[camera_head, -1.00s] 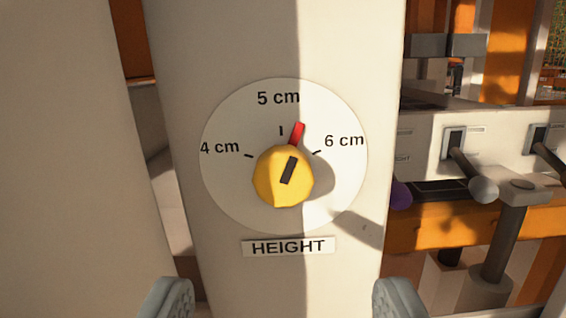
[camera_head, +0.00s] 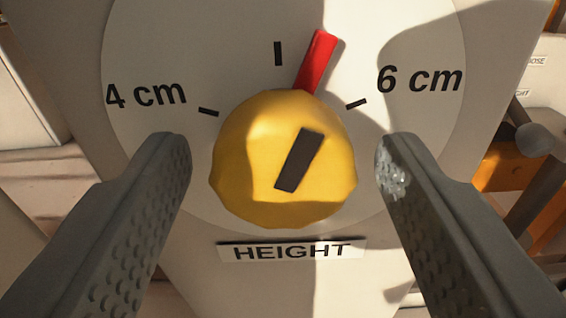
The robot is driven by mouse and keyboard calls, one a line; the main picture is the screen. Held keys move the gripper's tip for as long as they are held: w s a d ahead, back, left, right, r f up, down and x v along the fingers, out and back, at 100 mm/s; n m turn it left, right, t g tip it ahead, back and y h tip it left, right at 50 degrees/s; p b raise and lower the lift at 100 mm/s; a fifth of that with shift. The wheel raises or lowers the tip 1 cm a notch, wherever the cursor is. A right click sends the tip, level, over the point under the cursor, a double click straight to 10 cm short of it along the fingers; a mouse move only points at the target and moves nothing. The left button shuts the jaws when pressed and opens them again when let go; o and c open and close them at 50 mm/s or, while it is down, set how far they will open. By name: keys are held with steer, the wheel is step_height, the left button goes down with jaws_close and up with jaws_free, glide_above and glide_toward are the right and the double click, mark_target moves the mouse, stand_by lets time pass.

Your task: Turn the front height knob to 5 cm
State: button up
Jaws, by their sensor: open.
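The yellow height knob (camera_head: 245,165) sits on a round white dial (camera_head: 160,60), with a black bar on its face. Its red pointer (camera_head: 317,62) tilts up and right, between the top tick and the 6 cm tick. The 4 cm and 6 cm marks show at left and right; the 5 cm label is out of the picture above the top tick. My gripper (camera_head: 283,160) is open, one finger on each side of the knob, with a visible gap on both sides.
A HEIGHT label (camera_head: 291,251) is below the knob on the pale column. At the right edge, a grey lever (camera_head: 536,142) and orange parts stand beside the column.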

steer(key=shift+c, duration=0.5)
steer(key=c, duration=0.9)
steer(key=shift+n, duration=2.3)
steer(key=o, duration=1)
steer(key=shift+s, duration=0.1)
steer(key=s, duration=1.7)
steer(key=shift+s+d, duration=0.15)
steer(key=shift+d, duration=0.2)
